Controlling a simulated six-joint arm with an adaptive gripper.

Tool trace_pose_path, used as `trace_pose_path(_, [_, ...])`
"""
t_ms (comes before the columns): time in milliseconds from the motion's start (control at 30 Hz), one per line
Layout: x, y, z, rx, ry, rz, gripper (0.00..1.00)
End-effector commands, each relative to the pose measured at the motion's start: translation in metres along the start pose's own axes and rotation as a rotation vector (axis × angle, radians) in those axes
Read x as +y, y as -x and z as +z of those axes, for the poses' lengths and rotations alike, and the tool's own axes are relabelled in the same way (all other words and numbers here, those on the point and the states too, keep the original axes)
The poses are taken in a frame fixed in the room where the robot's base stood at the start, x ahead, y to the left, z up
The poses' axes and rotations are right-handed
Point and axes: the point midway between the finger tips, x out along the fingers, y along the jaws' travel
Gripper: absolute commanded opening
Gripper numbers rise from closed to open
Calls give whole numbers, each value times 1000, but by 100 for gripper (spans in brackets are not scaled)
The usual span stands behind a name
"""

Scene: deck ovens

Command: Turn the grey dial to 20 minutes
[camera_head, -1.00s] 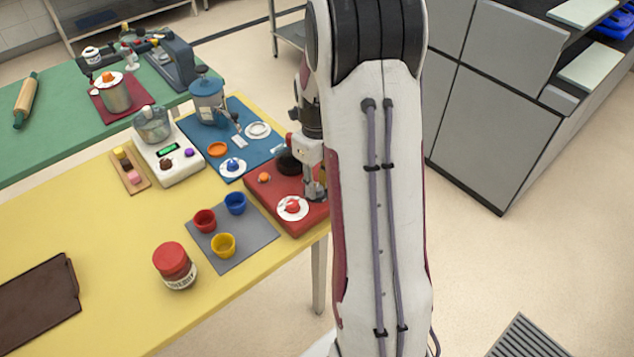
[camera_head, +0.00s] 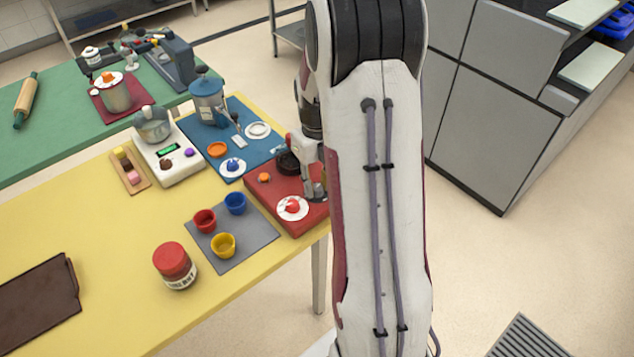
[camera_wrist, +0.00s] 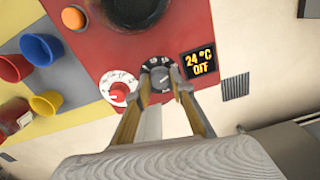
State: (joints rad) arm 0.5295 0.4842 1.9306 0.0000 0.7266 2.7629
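The grey dial (camera_wrist: 160,78) sits on a dark round scale on the red panel (camera_wrist: 108,50) in the wrist view. Its scale marks are too small to read. My gripper (camera_wrist: 161,84) is over the dial, with one finger on each side of it and the fingers apart. I cannot tell whether the fingers touch it. In the head view my gripper (camera_head: 314,192) is low over the right edge of the red panel (camera_head: 285,222), partly behind my arm; the grey dial is hard to make out there.
Beside the dial are a red dial on a white scale (camera_wrist: 118,92) and a display (camera_wrist: 200,61) reading 24 °C OFF. An orange knob (camera_wrist: 73,17) and a dark round part (camera_wrist: 135,8) lie farther off. Red (camera_head: 204,220), blue (camera_head: 235,203) and yellow (camera_head: 223,245) cups stand nearby.

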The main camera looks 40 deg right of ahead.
Motion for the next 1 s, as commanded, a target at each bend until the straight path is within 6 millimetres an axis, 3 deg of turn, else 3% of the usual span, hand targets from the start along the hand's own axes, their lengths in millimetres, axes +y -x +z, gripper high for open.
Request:
trace_pose_path(67, [0, 0, 0, 1, 0, 0, 40])
trace_pose_path(567, [0, 5, 0, -1, 1, 0, 40])
trace_pose_path(1000, [0, 52, 0, -2, 1, -1, 40])
